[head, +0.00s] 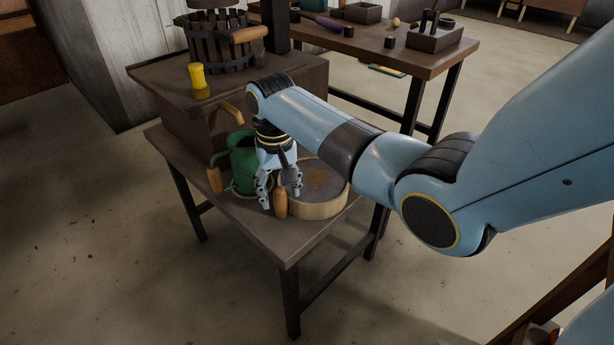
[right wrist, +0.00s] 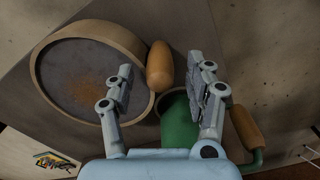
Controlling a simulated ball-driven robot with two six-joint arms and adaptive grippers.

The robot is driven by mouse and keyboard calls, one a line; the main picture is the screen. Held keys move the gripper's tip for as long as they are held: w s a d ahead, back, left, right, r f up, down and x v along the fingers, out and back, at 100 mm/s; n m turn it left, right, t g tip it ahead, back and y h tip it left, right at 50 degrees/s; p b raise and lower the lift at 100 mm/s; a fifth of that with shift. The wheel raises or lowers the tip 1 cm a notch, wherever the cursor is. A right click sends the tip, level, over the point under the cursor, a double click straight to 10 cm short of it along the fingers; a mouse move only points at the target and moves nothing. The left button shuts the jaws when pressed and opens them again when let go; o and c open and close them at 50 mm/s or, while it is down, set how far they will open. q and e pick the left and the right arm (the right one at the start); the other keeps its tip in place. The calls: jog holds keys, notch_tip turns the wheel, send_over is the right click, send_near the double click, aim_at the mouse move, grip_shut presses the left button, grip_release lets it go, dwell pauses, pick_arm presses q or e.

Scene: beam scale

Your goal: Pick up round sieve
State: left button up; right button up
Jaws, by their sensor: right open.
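The round sieve (head: 311,211), with a pale wooden rim, a grey mesh and a rusty patch in its middle, lies flat on the low table. Its short wooden handle (head: 281,205) points toward the front left. My right gripper (head: 278,190) is open and points down at the handle, with its fingers on either side of it. In the right wrist view the handle (right wrist: 159,66) lies between the two spread fingers, and the sieve rim (right wrist: 42,65) is to the left. I cannot tell whether either finger touches the handle. My left gripper is not in view.
A green can (head: 243,160) with wooden handles stands close to the left of the gripper. Behind it is a brown box (head: 300,75) bearing a yellow object (head: 197,78) and a slatted bucket (head: 214,50). The front of the low table (head: 283,243) is clear.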

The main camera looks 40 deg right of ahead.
jog(key=shift+f, duration=0.45)
jog(key=shift+c, duration=0.2)
grip_shut()
jog(key=shift+r, duration=0.1)
